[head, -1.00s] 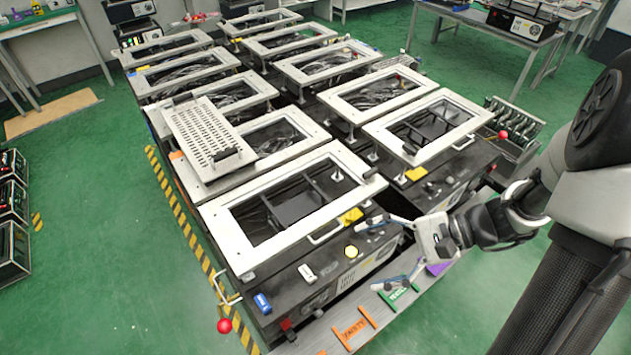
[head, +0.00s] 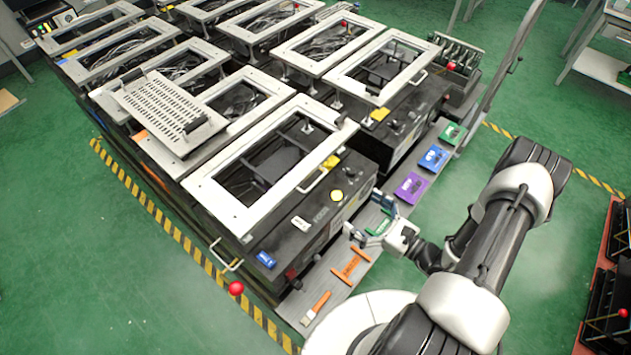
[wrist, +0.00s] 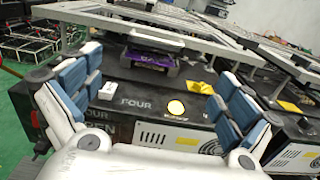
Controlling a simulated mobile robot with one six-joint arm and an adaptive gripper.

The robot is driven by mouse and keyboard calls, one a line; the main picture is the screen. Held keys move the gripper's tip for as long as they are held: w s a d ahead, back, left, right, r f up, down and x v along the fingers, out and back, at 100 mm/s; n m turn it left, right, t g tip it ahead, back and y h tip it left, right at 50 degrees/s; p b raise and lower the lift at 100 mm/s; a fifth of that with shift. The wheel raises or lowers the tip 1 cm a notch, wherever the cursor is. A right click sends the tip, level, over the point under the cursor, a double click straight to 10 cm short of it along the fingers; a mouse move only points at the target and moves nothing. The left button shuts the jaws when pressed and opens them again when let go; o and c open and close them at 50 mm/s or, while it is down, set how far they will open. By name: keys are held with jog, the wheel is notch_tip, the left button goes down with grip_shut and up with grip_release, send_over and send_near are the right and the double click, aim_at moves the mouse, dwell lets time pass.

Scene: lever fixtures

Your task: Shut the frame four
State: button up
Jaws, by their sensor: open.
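Frame four is the white rectangular frame (head: 275,198) on the nearest black fixture. It is held up above the fixture body, with a gap under it, and a pale handle (head: 313,182) is on its front side. In the wrist view the fixture front reads FOUR (wrist: 137,103), with a round yellow button (wrist: 177,108) beside the word. The raised frame (wrist: 110,22) shows above it. My gripper (head: 368,218) is in front of the fixture, apart from frame and handle. Its blue-padded fingers (wrist: 155,95) are spread wide with nothing between them.
Similar framed fixtures stand behind and beside this one. A red-ball lever (head: 236,288) sticks out at the near left corner. A grey ledge with coloured tags, one purple (head: 411,187), runs along the front. Green floor (head: 80,270) is clear at the left.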

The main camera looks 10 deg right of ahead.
aim_at(317, 181)
jog(key=b+x, duration=0.1)
jog(key=x, duration=1.4)
jog(key=shift+w+a, duration=0.2)
grip_shut()
dwell(0.6)
dwell(0.6)
